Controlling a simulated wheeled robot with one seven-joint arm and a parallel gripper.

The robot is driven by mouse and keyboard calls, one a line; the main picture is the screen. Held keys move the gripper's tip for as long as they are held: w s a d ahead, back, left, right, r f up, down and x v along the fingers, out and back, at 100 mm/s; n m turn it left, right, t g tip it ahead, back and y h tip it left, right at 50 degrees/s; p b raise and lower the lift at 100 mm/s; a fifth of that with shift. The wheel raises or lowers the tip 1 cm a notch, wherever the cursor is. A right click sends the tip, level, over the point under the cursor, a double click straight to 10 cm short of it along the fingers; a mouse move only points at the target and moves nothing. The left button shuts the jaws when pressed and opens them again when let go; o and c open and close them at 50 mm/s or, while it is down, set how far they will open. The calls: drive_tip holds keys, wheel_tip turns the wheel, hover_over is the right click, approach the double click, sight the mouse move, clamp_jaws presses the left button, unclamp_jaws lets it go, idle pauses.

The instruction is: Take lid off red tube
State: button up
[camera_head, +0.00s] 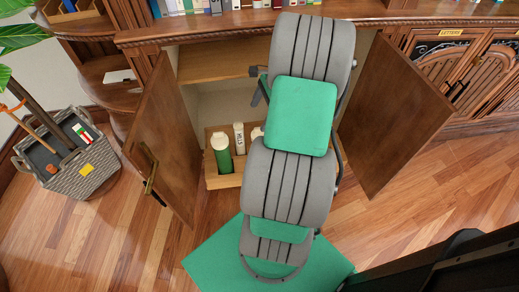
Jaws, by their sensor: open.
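I see no red tube clearly in the head view. In the open cabinet, a wooden tray (222,183) holds a green tube with a white lid (221,153) and a slim white container with dark lettering (239,138). The white top of another item (257,134) shows to their right, its lower part hidden. A large grey and green jointed shape in front of the cabinet hides the right side of the tray and what may stand there. My gripper cannot be made out.
The left cabinet door (163,140) and right door (391,115) stand open. A grey woven basket (88,175) with several items stands at the left by a plant (18,38). Books (185,6) line the shelf above.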

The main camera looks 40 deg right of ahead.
drive_tip(key=f, duration=0.1)
drive_tip(key=s+d+f+m, duration=0.1)
drive_tip(key=f, duration=0.1)
drive_tip(key=d+f+m, duration=0.1)
drive_tip(key=shift+s+d+f+b, duration=0.15)
drive_tip(key=shift+s+f+b, duration=0.05)
drive_tip(key=shift+f+b, duration=0.15)
drive_tip(key=b+x, duration=0.1)
drive_tip(key=x, duration=0.3)
drive_tip(key=b+x, duration=0.1)
drive_tip(key=x, duration=0.1)
drive_tip(key=shift+w+a+f+b, duration=0.2)
drive_tip(key=shift+w+a+b, duration=0.1)
drive_tip(key=shift+w+b, duration=0.1)
drive_tip(key=shift+r, duration=0.1)
drive_tip(key=shift+c, duration=0.6)
drive_tip(key=c, duration=1.3)
drive_tip(key=shift+r, duration=0.1)
